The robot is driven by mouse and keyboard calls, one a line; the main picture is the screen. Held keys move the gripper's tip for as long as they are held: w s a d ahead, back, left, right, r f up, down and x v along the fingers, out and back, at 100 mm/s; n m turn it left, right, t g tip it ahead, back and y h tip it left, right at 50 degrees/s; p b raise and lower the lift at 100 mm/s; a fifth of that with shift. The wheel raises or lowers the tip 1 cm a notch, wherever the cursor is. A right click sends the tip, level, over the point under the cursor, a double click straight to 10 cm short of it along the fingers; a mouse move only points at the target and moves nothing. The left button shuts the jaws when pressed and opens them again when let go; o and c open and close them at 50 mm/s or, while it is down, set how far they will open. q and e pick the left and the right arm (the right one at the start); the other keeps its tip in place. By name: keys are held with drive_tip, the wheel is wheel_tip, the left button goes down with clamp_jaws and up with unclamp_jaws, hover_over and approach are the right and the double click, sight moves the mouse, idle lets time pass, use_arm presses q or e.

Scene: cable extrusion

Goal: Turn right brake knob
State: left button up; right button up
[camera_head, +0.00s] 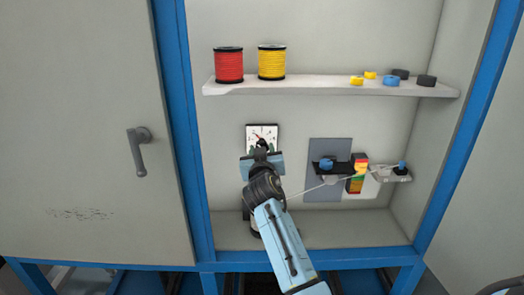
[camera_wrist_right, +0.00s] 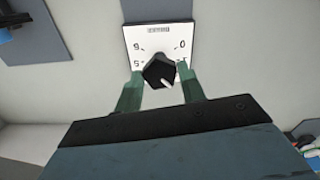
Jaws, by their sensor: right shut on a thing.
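The brake knob (camera_wrist_right: 158,72) is a black knob with a white pointer mark, on a white square dial plate (camera_wrist_right: 157,42) with numbers around it. The dial plate also shows in the head view (camera_head: 262,132), fixed to the cabinet's back wall. My right gripper (camera_wrist_right: 158,82) has its two green fingers on either side of the knob, shut on it. In the head view the right gripper (camera_head: 262,150) stands in front of the dial and hides its lower part. The pointer mark is toward the lower right in the wrist view. My left gripper is not in view.
A shelf (camera_head: 300,85) above carries a red spool (camera_head: 228,65), a yellow spool (camera_head: 271,62) and several small coloured rings. To the right are a grey panel (camera_head: 322,148) and a red-yellow-green block (camera_head: 356,172), with a thin line running past. A closed door (camera_head: 80,120) is at left.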

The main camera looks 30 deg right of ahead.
idle(0.3)
drive_tip(key=o, duration=0.9)
drive_tip(key=shift+o, duration=0.2)
drive_tip(key=v, duration=1.3)
drive_tip(key=shift+s+a, duration=0.15)
drive_tip(key=shift+f, duration=0.1)
